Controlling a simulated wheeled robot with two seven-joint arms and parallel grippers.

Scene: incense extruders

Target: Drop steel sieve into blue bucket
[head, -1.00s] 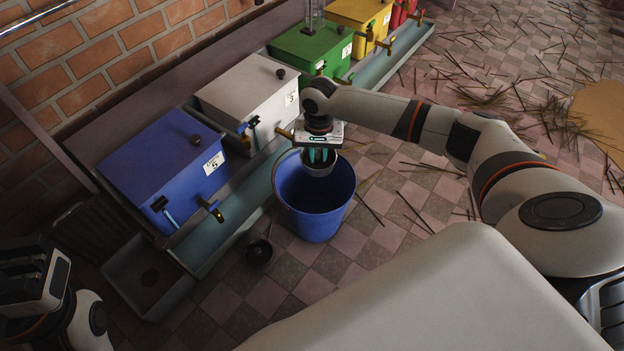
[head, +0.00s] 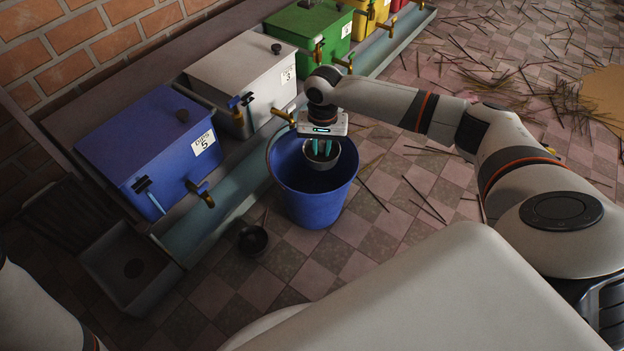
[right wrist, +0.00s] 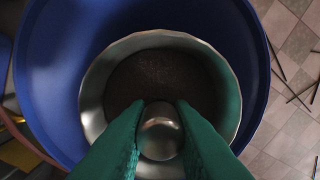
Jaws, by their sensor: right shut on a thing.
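The blue bucket (head: 314,203) stands on the tiled floor in front of the trough. My right gripper (head: 322,150) points down over the bucket's mouth, and its teal fingers are shut on the steel sieve (head: 334,165). In the right wrist view the green-looking fingers (right wrist: 160,130) pinch a rounded metal knob of the sieve (right wrist: 100,80). The round metal sieve with its dark mesh shows inside the outline of the bucket's rim (right wrist: 45,60). How deep it hangs is hard to tell. My left gripper is out of view; only part of that arm shows at the lower left.
A dark round ladle-like bowl (head: 253,240) lies on the floor left of the bucket. Blue (head: 150,145), white (head: 245,80) and green (head: 305,30) boxes with taps stand along the trough (head: 210,225). A brass tap is close to the bucket's rim. Thin sticks litter the floor at right.

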